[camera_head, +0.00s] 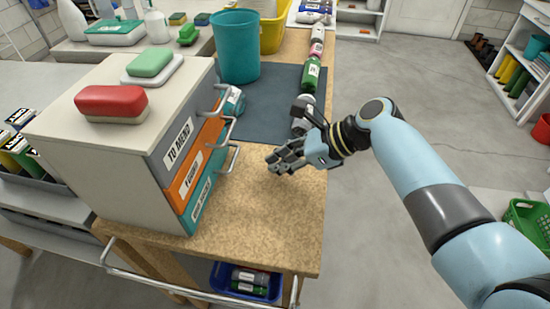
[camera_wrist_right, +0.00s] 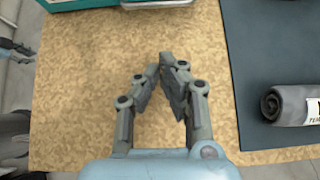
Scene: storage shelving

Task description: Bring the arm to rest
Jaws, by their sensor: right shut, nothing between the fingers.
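My right arm comes in from the right in the head view. Its gripper (camera_head: 284,163) is over the front part of the wooden bench top (camera_head: 265,222), to the right of the drawer cabinet. In the right wrist view the gripper (camera_wrist_right: 160,75) has its fingers together over bare bench, with nothing between them. The cabinet (camera_head: 110,165) has drawers labelled "TO MEND", "FOUND" and a teal one, and they look closed.
A red-topped block (camera_head: 110,102) and a green block (camera_head: 150,62) lie on the cabinet. A blue crate (camera_head: 245,280) sits below the bench.

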